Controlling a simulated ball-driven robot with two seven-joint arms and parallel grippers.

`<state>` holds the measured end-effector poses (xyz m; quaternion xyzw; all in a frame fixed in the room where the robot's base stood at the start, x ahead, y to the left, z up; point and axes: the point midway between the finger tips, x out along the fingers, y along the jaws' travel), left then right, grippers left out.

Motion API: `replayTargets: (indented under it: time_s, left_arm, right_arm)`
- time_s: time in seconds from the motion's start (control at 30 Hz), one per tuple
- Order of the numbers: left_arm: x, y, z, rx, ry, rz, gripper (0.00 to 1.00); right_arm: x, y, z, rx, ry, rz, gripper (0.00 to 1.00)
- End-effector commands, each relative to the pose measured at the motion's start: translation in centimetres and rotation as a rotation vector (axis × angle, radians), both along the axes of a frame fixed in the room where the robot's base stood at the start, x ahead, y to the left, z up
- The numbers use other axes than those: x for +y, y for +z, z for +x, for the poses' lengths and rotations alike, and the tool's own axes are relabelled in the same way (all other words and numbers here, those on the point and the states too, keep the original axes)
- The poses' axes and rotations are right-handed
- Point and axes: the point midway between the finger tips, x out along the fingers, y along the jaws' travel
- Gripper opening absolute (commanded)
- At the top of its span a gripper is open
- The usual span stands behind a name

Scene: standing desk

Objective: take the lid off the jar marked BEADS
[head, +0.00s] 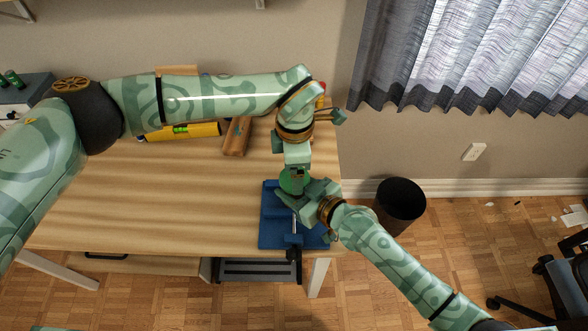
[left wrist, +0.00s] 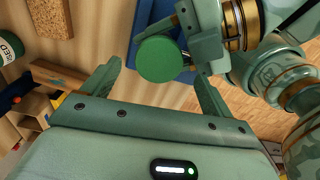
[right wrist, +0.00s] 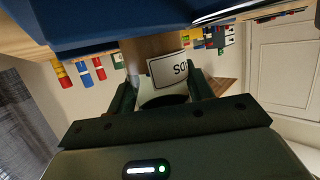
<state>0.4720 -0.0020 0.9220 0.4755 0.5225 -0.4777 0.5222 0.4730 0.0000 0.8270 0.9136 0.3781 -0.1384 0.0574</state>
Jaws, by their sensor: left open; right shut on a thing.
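My right gripper (right wrist: 162,88) is shut on the jar's body, with a finger on each side, by the blue vise (head: 270,232). My left gripper (left wrist: 155,70) is open and empty. It hangs above the lid, which lies between and beyond its fingertips, apparently untouched. Most of the jar is hidden in the head view.
A wooden block (head: 237,137) and a yellow level (head: 200,130) lie at the back of the desk (head: 130,195). Another labelled jar (left wrist: 9,46) stands at the left edge of the left wrist view. A black bin (head: 400,205) is on the floor. The desk's left middle is clear.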

Motion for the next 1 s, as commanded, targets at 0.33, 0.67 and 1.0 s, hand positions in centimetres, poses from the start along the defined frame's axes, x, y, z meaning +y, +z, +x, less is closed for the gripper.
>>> replayTargets:
  time_s: [0.33,0.67,1.0]
  left_arm:
    - [0.5,4.3,2.1,-0.081,-0.054,0.046,0.83]
    - [0.5,4.4,0.1,0.003,-0.766,0.018,0.83]
    - [0.1,0.7,0.0,0.001,-0.878,-0.001,0.83]
  right_arm:
    - [0.0,-0.1,0.0,0.001,0.001,0.000,0.00]
    - [0.0,-0.1,0.0,0.001,0.001,0.000,0.00]
    - [0.0,-0.1,-0.1,0.001,0.001,0.000,0.00]
